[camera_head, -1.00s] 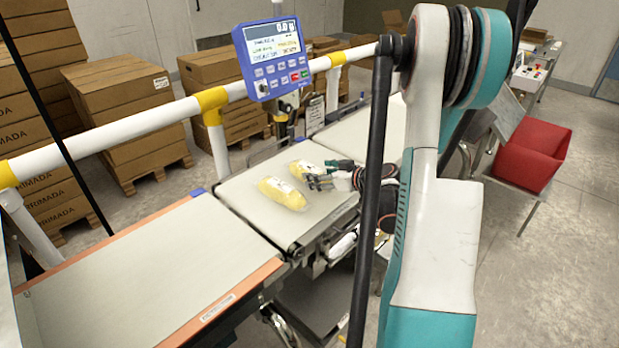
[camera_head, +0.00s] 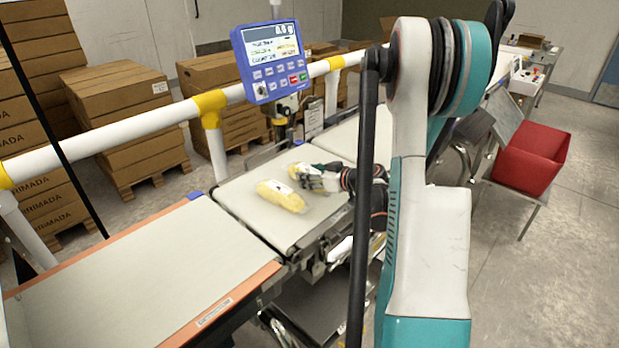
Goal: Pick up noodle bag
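Two yellow noodle bags in clear wrap lie on the pale weighing belt (camera_head: 240,190). The nearer bag (camera_head: 281,196) lies flat and clear of my gripper. The farther bag (camera_head: 293,168) is partly covered by my gripper (camera_head: 304,175), whose dark fingers reach over it from the right at belt height. The fingers seem to touch or straddle the farther bag, but they are too small and overlapped to show whether they have closed on it.
A blue display (camera_head: 270,60) hangs on a white and yellow rail (camera_head: 120,130) behind the belt. An orange-edged belt (camera_head: 140,265) lies at the near left. A red bin (camera_head: 531,157) stands at right. Boxes stack behind.

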